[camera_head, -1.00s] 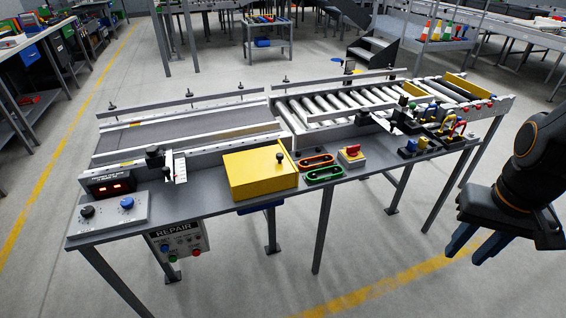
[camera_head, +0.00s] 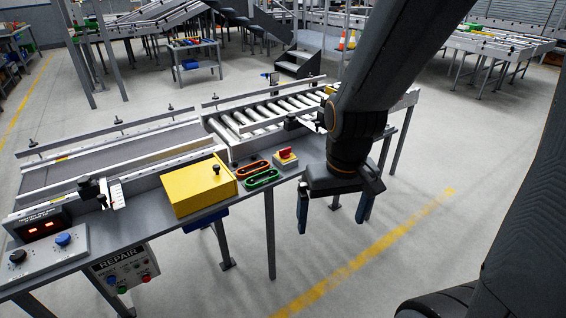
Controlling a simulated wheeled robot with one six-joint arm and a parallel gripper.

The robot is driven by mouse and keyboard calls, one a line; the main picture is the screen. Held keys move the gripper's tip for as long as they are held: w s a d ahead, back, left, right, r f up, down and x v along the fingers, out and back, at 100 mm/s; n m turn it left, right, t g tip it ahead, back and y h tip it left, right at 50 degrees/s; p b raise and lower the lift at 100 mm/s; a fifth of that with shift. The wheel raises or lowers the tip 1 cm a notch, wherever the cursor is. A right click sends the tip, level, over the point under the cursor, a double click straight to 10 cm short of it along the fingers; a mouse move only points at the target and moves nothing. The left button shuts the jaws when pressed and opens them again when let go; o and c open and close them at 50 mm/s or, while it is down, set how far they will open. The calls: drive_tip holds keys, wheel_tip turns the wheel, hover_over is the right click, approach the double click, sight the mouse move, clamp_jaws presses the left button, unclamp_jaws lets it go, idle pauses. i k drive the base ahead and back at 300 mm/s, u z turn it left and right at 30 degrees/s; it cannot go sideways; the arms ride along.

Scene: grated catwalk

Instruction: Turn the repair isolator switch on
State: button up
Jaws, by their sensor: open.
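A grey control panel labelled REPAIR (camera_head: 128,268) hangs below the front edge of the bench at the lower left. It carries small blue, red and green buttons or lamps; their settings are too small to read. A red switch on a yellow-and-grey box (camera_head: 286,158) sits on the bench top; I cannot tell which of these is the repair isolator, or the switch position. My gripper (camera_head: 334,213) points down, open and empty, in front of the bench. It is to the right of the red switch and far right of the REPAIR panel.
The bench (camera_head: 240,197) holds a yellow box (camera_head: 196,188), orange and green handles (camera_head: 259,173), a two-knob panel (camera_head: 45,250) and a red display (camera_head: 40,227). A roller conveyor (camera_head: 262,112) lies behind. The floor in front is clear.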

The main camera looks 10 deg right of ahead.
sight(285, 153)
drive_tip(key=z, duration=0.4)
drive_tip(key=i, duration=1)
drive_tip(key=u, duration=0.55)
